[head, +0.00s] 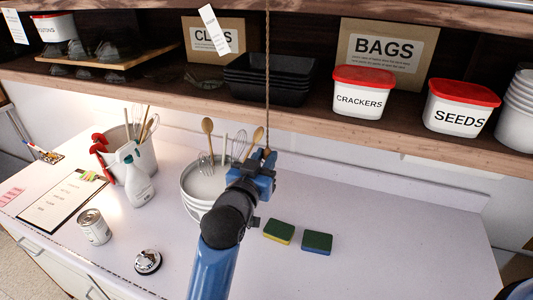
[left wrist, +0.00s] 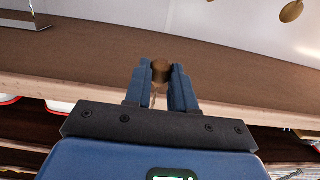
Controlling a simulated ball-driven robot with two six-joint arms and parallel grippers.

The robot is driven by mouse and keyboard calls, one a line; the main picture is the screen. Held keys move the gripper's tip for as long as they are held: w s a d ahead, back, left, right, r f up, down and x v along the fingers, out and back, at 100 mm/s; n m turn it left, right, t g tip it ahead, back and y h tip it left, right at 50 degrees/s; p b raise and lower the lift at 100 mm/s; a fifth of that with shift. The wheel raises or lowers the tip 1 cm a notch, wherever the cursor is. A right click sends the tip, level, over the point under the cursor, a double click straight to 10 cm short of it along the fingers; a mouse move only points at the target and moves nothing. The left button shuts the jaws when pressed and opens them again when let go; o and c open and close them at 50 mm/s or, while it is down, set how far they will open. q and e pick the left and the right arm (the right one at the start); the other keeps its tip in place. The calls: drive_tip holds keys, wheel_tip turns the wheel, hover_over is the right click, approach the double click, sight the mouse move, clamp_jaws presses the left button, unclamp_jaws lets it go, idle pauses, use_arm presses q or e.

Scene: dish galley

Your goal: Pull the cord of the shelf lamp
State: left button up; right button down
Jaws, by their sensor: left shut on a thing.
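The lamp cord (head: 267,80) is a thin brown twisted line that hangs straight down from the top edge in the head view, in front of the shelf. My left gripper (head: 264,163) is at its lower end, below the shelf's front edge. In the left wrist view the brown round cord end (left wrist: 161,70) sits between the fingertips of my left gripper (left wrist: 160,84), which is shut on it. The lamp itself is not visible. My right gripper is out of view; a piece of my own arm may show at the lower right corner.
The wooden shelf (head: 310,127) holds a crackers tub (head: 361,98), a seeds tub (head: 460,112), black trays (head: 268,84) and cardboard boxes. Below, stacked bowls with utensils (head: 190,185) stand close left of my gripper. Two sponges (head: 317,241) lie nearby. The counter's right side is clear.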

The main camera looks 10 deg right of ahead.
use_arm(q)
drive_tip(key=shift+r, duration=0.1)
drive_tip(key=shift+r+p, duration=0.5)
drive_tip(key=shift+p, duration=0.1)
drive_tip(key=o, duration=1.1)
drive_tip(key=shift+c, duration=0.2)
drive_tip(key=shift+p+v, duration=0.35)
drive_tip(key=shift+v, duration=0.85)
drive_tip(key=shift+p+v, duration=0.6)
drive_tip(key=shift+v, duration=2.25)
